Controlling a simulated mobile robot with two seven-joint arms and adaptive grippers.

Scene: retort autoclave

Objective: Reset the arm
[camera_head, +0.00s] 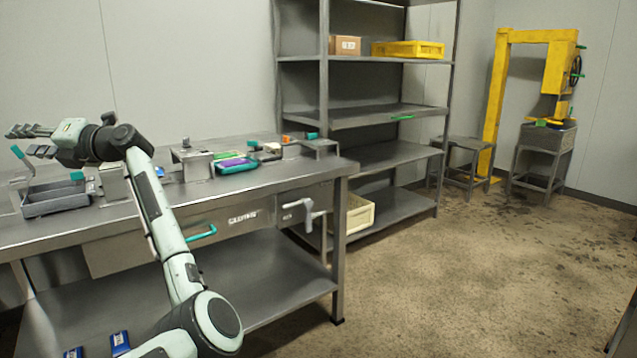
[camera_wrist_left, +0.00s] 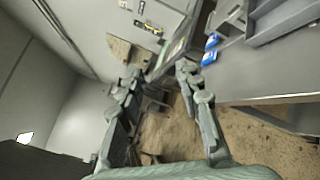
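My left arm (camera_head: 165,225) rises from the bottom of the head view and bends at the top toward the left. My left gripper (camera_head: 22,141) points left above the left part of the metal workbench (camera_head: 105,220), over a grey tray (camera_head: 55,200). In the left wrist view the two fingers of the left gripper (camera_wrist_left: 160,76) stand apart with nothing held between them. The right gripper shows in neither view.
Purple and green items (camera_head: 235,165) lie on the bench beside metal fixtures. Blue packets (camera_head: 120,342) lie low at the front left. A metal shelf rack (camera_head: 385,118) holds a yellow crate (camera_head: 408,49) and a cardboard box (camera_head: 345,45). The floor (camera_head: 470,270) at right is clear.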

